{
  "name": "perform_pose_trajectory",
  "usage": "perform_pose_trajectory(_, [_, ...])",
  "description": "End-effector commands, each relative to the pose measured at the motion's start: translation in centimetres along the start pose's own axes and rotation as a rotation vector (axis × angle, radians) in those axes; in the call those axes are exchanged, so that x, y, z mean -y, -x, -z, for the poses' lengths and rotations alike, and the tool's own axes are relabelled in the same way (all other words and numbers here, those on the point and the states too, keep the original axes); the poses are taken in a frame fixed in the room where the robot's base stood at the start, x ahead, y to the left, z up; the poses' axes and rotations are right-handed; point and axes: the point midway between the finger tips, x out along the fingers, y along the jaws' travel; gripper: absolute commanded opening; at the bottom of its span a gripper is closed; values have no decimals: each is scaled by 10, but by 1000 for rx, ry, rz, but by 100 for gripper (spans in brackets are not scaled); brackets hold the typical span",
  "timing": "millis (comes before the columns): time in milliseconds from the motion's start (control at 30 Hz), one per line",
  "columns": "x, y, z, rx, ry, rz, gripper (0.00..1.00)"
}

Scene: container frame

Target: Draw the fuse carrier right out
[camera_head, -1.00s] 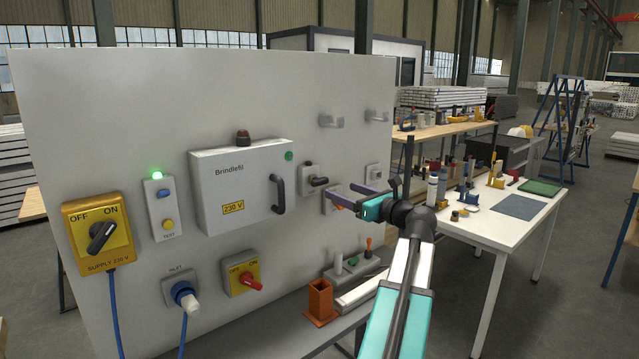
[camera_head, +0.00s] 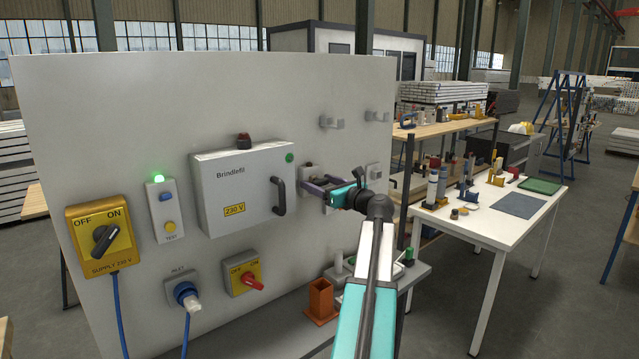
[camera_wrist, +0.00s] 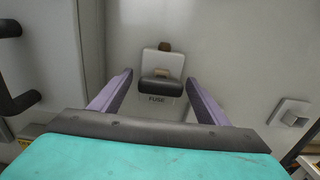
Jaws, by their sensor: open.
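The fuse carrier (camera_wrist: 160,87) shows in the wrist view as a dark, rounded grip on a light plate (camera_wrist: 172,60) marked FUSE, on the grey panel. In the head view, the fuse plate (camera_head: 307,170) is partly hidden behind my gripper (camera_head: 308,191). In the wrist view my gripper (camera_wrist: 159,78) is open, with one purple finger on each side of the carrier's line. The jaws hold nothing. I cannot tell how much depth separates the fingertips from the carrier.
The Brindlefil box (camera_head: 243,187) with its black handle (camera_head: 278,196) stands out left of my gripper. An orange holder (camera_head: 320,300) stands on the shelf below. A green lamp (camera_head: 158,177) is lit.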

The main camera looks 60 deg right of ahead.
Motion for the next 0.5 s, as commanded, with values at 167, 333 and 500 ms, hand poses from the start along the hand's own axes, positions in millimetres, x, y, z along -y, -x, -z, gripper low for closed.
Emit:
perform_pose_trajectory(167, [0, -2, 0, 0, 0, 1, 69])
perform_pose_trajectory(333, [1, -2, 0, 0, 0, 1, 67])
perform_pose_trajectory(500, [1, -2, 0, 0, 0, 1, 38])
